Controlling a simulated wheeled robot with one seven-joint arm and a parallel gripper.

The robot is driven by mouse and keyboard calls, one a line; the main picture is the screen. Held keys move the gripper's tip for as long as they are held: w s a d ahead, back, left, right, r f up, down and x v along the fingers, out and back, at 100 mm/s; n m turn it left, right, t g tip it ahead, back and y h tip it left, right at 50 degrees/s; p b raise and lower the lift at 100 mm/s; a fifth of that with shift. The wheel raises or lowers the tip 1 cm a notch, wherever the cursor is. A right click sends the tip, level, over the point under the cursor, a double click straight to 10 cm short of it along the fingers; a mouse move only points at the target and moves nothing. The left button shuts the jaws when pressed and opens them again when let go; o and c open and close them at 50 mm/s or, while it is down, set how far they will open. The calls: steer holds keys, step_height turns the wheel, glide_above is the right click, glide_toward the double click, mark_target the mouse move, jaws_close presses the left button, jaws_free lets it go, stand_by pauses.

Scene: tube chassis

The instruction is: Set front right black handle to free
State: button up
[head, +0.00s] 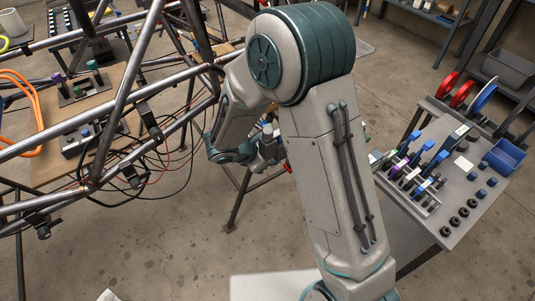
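The tube chassis (125,100) of bare metal tubes fills the left of the head view. Small black handle-like fittings sit on its near tubes: one (150,120) right of the grey box, one (131,177) lower down, and one (43,228) at the lower left. I cannot tell which is the front right black handle, nor how any of them is set. My gripper (267,147) is to the right of the chassis, apart from these fittings and partly hidden behind my own arm. Its fingers are too small and covered to tell whether they are open or shut.
Loose black and red cables (185,165) hang from the chassis near my wrist. A grey bench (455,195) with tools, knobs and a blue bin (504,156) stands at the right. Bare concrete floor lies between.

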steer(key=shift+d, duration=0.1)
steer(key=shift+r, duration=0.2)
steer(key=p+v, duration=0.2)
steer(key=v, duration=1.1)
steer(key=shift+s+a, duration=0.15)
steer(key=shift+a, duration=0.2)
